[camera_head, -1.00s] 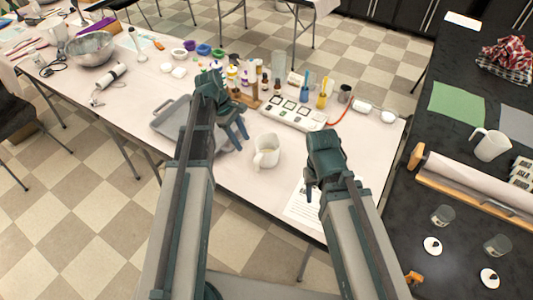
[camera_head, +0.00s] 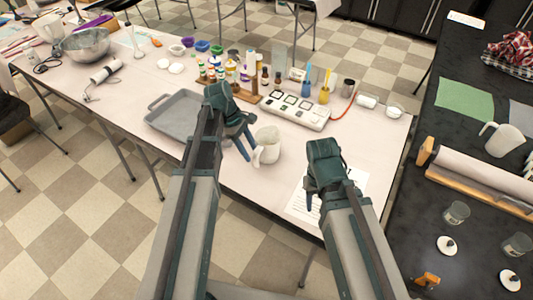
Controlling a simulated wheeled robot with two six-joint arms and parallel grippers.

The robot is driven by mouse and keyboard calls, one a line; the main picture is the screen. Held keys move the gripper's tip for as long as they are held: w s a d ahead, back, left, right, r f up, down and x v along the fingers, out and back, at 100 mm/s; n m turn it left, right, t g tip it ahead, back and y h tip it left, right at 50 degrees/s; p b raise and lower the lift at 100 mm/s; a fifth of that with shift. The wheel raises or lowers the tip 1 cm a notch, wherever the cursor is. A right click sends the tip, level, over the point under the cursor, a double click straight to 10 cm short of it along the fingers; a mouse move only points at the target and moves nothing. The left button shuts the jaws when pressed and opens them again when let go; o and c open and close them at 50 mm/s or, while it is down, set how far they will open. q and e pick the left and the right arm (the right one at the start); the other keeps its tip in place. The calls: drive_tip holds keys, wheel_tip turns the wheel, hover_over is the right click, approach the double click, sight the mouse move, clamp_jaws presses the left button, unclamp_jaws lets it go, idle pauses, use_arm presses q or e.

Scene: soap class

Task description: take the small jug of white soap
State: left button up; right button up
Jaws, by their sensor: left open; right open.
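The small white jug (camera_head: 267,146) of white soap stands upright on the white table in the middle of the view, its handle toward the lower left. My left gripper (camera_head: 247,147) is open at the jug's left side, its fingers pointing down close to the jug and its handle. I cannot tell whether a finger touches the jug. My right gripper (camera_head: 314,199) is open and empty above the table's front edge, to the right of and nearer than the jug. A larger white pitcher (camera_head: 503,140) stands on the black counter at the right.
A grey tray (camera_head: 160,122) lies left of my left arm. Behind the jug are a white hot plate (camera_head: 296,112), small bottles and a yellow cup (camera_head: 324,95). A printed sheet (camera_head: 296,205) lies by my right gripper.

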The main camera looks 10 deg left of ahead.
sight(255, 165)
use_arm(q)
drive_tip(key=shift+f, duration=0.1)
use_arm(e)
drive_tip(key=shift+f, duration=0.1)
use_arm(q)
drive_tip(key=b+x, duration=0.5)
drive_tip(key=shift+s+f, duration=0.1)
drive_tip(key=shift+s, duration=0.15)
use_arm(e)
wheel_tip(255, 165, down, 5)
drive_tip(key=shift+r, duration=0.25)
use_arm(q)
drive_tip(key=shift+c, duration=0.2)
clamp_jaws()
idle(0.5)
